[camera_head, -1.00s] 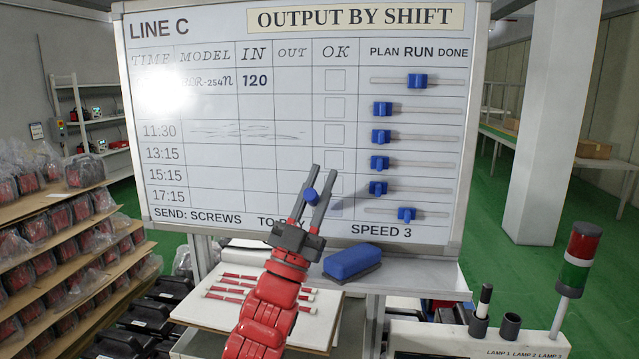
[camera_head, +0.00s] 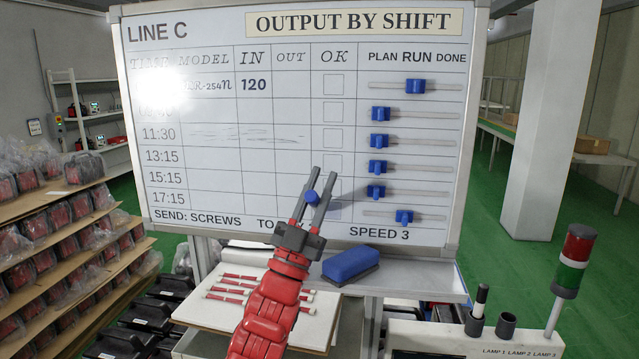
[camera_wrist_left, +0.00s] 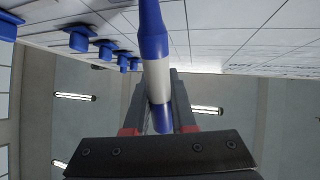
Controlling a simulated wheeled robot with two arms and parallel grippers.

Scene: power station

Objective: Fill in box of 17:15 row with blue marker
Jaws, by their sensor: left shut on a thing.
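The whiteboard (camera_head: 235,165) stands ahead, with a 17:15 row label (camera_head: 168,198) at its lower left. My left gripper (camera_head: 313,186) is in front of the lower part of the OK column. It is shut on the blue marker (camera_head: 312,197), which is seen nearly end-on. In the left wrist view the marker (camera_wrist_left: 155,60) is blue with a white band, held between the fingers (camera_wrist_left: 158,88) and reaching up toward the board. The 17:15 box is hidden behind the gripper. I cannot tell whether the marker touches the board. My right gripper is not in view.
A blue eraser (camera_head: 351,264) lies on the ledge below the board. Blue sliders (camera_head: 404,217) line the board's right side. A tray with red-and-white sticks (camera_head: 262,286) is below. A signal lamp (camera_head: 574,260) and holder cups (camera_head: 506,325) stand at the lower right.

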